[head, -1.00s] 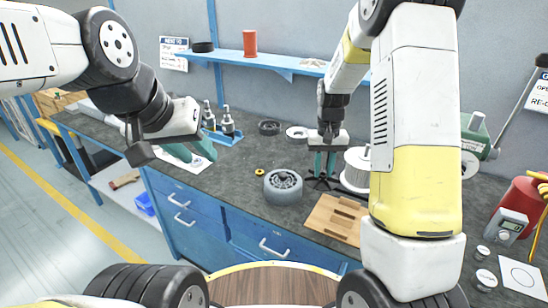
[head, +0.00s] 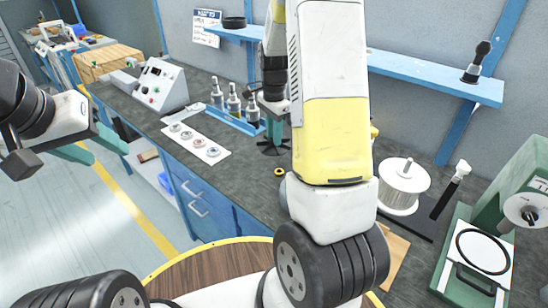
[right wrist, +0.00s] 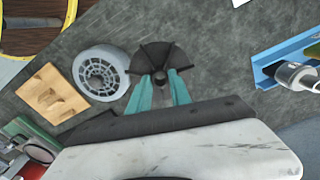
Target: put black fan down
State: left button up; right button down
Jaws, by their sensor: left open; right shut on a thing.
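The black fan (head: 275,147), a dark bladed wheel with a central hub, is at the bench in front of the blue tray. It also shows in the right wrist view (right wrist: 150,54). My right gripper (head: 272,133) points down with its green fingers shut on the fan's hub; in the right wrist view the fingertips (right wrist: 160,80) close on the hub from both sides. I cannot tell whether the fan touches the bench (head: 240,159). My left gripper (head: 99,148) is open and empty, left of the bench over the floor.
A grey round housing (right wrist: 101,73) and a wooden block (right wrist: 52,94) lie nearby. A white spool (head: 403,187) stands at right.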

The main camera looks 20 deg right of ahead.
aim_at(280, 148)
jog(key=m, duration=0.1)
jog(key=d+m, duration=0.1)
jog(key=shift+s+d+r+m, duration=0.1)
jog(key=shift+s+d+m, duration=0.1)
jog(key=shift+m, duration=0.1)
notch_tip(280, 148, down, 5)
jog(key=shift+s+d+f, duration=0.1)
jog(key=shift+f, duration=2.4)
jog(key=shift+f, duration=0.2)
jog(key=shift+f, duration=0.4)
jog(key=c, duration=1.2)
grip_release()
jog(key=shift+r, duration=0.15)
